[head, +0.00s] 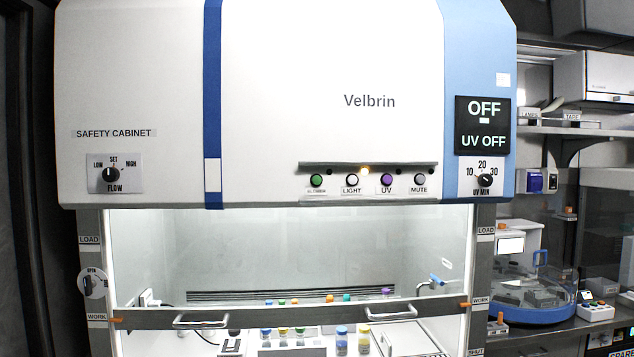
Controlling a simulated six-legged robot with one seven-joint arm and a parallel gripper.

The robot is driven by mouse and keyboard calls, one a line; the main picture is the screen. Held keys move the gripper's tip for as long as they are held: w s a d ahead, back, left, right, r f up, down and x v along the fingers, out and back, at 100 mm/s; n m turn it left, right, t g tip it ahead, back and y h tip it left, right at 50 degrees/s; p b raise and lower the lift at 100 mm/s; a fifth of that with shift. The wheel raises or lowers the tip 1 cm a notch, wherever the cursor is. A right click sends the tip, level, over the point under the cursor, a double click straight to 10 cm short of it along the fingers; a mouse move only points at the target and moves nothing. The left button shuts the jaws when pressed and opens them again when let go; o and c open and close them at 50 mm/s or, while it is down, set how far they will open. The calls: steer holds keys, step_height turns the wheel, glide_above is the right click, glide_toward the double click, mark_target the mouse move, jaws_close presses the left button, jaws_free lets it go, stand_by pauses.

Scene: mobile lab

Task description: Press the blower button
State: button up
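The safety cabinet (130,60) fills most of the head view. A row of round buttons sits on its front panel below a dark strip. The leftmost button (316,181) is green; its small label is blurred and looks like it reads blower. To its right are a white LIGHT button (352,181), a purple UV button (387,180) and a grey MUTE button (420,180). The display (482,125) reads OFF and UV OFF. My gripper is not in view.
A FLOW knob (111,174) is at left, a UV MIN knob (485,180) at right. The sash bar (290,319) with two handles crosses the opening near the WORK marks. Capped vials (341,342) stand inside. Shelves and a blue round device (530,312) are at right.

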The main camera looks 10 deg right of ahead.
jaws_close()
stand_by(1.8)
